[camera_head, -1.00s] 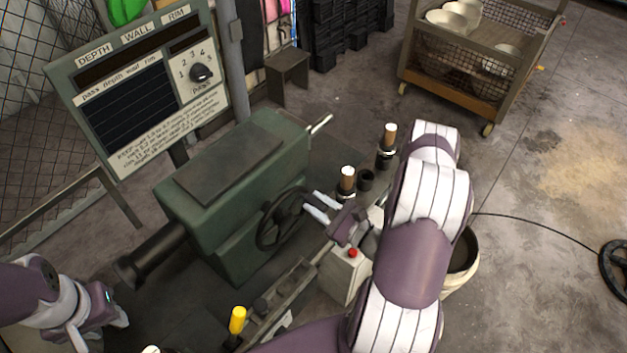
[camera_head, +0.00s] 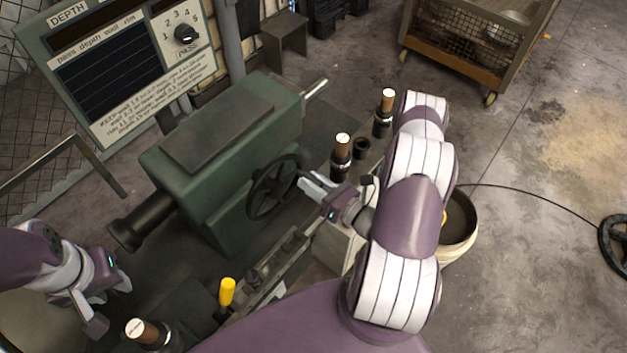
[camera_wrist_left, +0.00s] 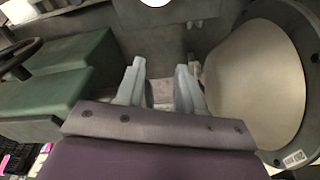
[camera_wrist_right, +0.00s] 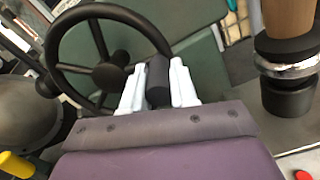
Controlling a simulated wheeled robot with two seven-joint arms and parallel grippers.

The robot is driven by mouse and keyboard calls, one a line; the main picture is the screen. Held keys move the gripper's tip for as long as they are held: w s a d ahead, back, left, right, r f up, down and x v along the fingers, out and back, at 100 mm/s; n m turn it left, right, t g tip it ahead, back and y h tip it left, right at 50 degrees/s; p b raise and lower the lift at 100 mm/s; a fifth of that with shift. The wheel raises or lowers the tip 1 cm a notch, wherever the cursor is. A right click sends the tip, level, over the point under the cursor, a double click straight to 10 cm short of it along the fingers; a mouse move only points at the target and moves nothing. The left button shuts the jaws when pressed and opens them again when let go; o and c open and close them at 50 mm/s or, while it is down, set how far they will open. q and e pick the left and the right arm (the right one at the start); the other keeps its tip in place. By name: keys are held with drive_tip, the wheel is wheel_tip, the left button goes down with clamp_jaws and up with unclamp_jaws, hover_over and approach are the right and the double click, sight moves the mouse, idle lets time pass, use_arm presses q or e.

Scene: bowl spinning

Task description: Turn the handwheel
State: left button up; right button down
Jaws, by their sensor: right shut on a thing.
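The dark spoked handwheel (camera_head: 273,187) sits on the front of the green machine housing (camera_head: 215,130). In the right wrist view the wheel (camera_wrist_right: 108,76) fills the upper left, and its dark cylindrical handle (camera_wrist_right: 158,80) stands between my fingers. My right gripper (camera_head: 308,186) is shut on this handle at the wheel's right side; it also shows in the right wrist view (camera_wrist_right: 158,92). My left gripper (camera_head: 112,305) is away from the wheel at the lower left. In the left wrist view its fingers (camera_wrist_left: 160,85) are apart with nothing between them.
Wooden-handled tools (camera_head: 342,155) stand right of the wheel. A yellow handle (camera_head: 227,292) and another wooden handle (camera_head: 143,332) are at the front. A large pale disc (camera_wrist_left: 255,85) is close beside my left gripper. A bucket (camera_head: 460,230) stands behind my right arm.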

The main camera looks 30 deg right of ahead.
drive_tip(key=shift+a+f, duration=0.1)
drive_tip(key=shift+f, duration=0.05)
idle(0.3)
drive_tip(key=c, duration=0.9)
unclamp_jaws()
drive_tip(key=shift+s, duration=0.1)
drive_tip(key=v, duration=1.2)
drive_tip(key=shift+s, duration=0.3)
